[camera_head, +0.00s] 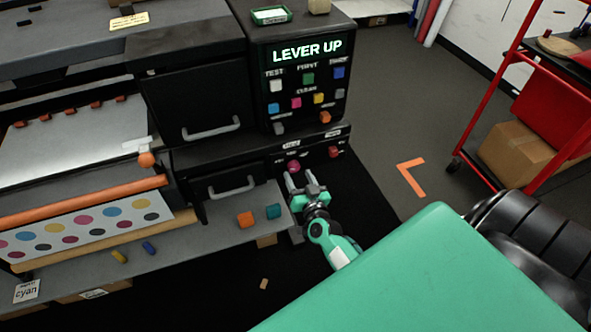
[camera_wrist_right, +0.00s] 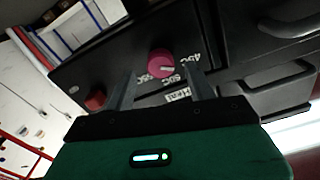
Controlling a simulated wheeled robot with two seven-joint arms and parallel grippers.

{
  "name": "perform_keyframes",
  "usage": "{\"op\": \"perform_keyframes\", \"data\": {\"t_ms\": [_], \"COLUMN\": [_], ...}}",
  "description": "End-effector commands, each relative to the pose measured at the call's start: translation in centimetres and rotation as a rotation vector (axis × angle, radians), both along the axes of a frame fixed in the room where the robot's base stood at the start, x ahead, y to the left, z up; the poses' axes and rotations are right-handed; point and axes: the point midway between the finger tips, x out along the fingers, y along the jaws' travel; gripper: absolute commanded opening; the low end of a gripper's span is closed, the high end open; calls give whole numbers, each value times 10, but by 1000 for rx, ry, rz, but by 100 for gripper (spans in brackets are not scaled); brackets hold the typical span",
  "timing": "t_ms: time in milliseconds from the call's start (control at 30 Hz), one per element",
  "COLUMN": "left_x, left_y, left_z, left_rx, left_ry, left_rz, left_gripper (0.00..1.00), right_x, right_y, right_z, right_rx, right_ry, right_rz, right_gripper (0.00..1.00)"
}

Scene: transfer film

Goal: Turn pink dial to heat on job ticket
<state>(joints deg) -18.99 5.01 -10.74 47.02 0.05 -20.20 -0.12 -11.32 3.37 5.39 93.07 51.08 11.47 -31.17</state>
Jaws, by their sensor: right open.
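The pink dial (camera_head: 293,166) is on the low front panel of the black machine. In the right wrist view the pink dial (camera_wrist_right: 161,62) has a pale pointer mark toward the right, with white temperature labels and a heat label (camera_wrist_right: 178,95) beside it. My right gripper (camera_head: 303,181) is open just in front of the dial. In the wrist view its fingers (camera_wrist_right: 161,84) stand either side of the dial's line, apparently not touching it. A yellow note (camera_head: 129,21) and a white card in a green frame (camera_head: 271,15) lie on top; their writing is too small to read.
A red knob (camera_head: 334,152) sits right of the dial. Above is a button panel with a lit "LEVER UP" display (camera_head: 307,50). A red cart (camera_head: 492,92) stands right.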

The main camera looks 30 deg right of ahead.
Motion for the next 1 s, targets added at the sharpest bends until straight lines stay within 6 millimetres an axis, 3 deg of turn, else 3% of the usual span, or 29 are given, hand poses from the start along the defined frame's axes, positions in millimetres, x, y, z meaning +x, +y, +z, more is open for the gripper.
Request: {"op": "perform_keyframes", "data": {"t_ms": [233, 633, 867, 1000], "left_x": [-1, -1, -1, -1], "left_y": [0, 0, 0, 0], "left_z": [1, 0, 0, 0], "left_rx": [0, 0, 0, -1], "left_ry": [0, 0, -1, -1], "left_rz": [0, 0, 0, 0], "left_gripper": [36, 36, 36, 36], "right_x": [28, 34, 34, 33], "right_y": [-6, -8, -8, -8], "right_z": [0, 0, 0, 0], "right_rx": [1, 0, 0, 3], "right_ry": [0, 1, 1, 0], "right_rz": [1, 0, 0, 0], "right_gripper": [55, 55, 10, 11]}}
